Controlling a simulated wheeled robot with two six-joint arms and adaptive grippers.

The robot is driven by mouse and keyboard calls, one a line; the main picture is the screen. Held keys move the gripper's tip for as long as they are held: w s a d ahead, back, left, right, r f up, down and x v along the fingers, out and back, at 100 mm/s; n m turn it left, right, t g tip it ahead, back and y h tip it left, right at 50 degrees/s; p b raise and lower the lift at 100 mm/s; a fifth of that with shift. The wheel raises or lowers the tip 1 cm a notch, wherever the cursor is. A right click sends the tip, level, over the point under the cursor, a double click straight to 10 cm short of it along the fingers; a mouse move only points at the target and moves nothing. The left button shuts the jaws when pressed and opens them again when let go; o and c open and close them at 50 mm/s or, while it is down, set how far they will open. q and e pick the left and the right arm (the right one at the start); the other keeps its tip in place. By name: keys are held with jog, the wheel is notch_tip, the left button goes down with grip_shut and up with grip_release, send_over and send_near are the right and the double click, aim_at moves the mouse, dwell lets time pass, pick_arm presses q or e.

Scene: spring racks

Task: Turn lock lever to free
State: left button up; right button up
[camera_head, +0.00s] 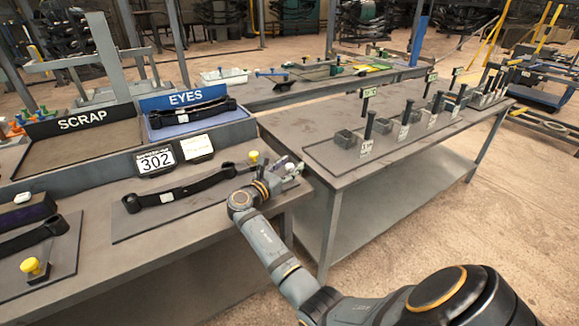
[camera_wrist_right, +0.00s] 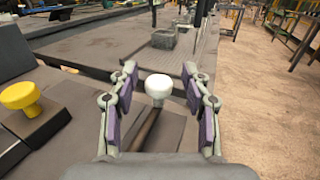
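A lever with a white round knob (camera_wrist_right: 158,87) stands between the fingers of my right gripper (camera_wrist_right: 158,90) in the right wrist view. Its dark brown bar (camera_wrist_right: 146,130) runs back toward the gripper's palm. The two fingers are spread, one on each side of the knob, with gaps to both. In the head view my right gripper (camera_head: 287,170) is at the right end of the near bench, beside a yellow knob (camera_head: 253,157). That yellow knob also shows at the left in the wrist view (camera_wrist_right: 18,95). My left gripper is not in view.
A black leaf spring (camera_head: 180,190) lies on the near bench. A 302 sign (camera_head: 156,160), a blue EYES bin (camera_head: 190,125) and a SCRAP tray (camera_head: 80,150) stand behind it. A second table (camera_head: 330,180) with posts and small boxes is to the right, across a gap.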

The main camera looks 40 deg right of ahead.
jog(key=shift+a, duration=0.3)
jog(key=v, duration=0.6)
jog(key=shift+s+a, duration=0.2)
jog(key=shift+a, duration=0.15)
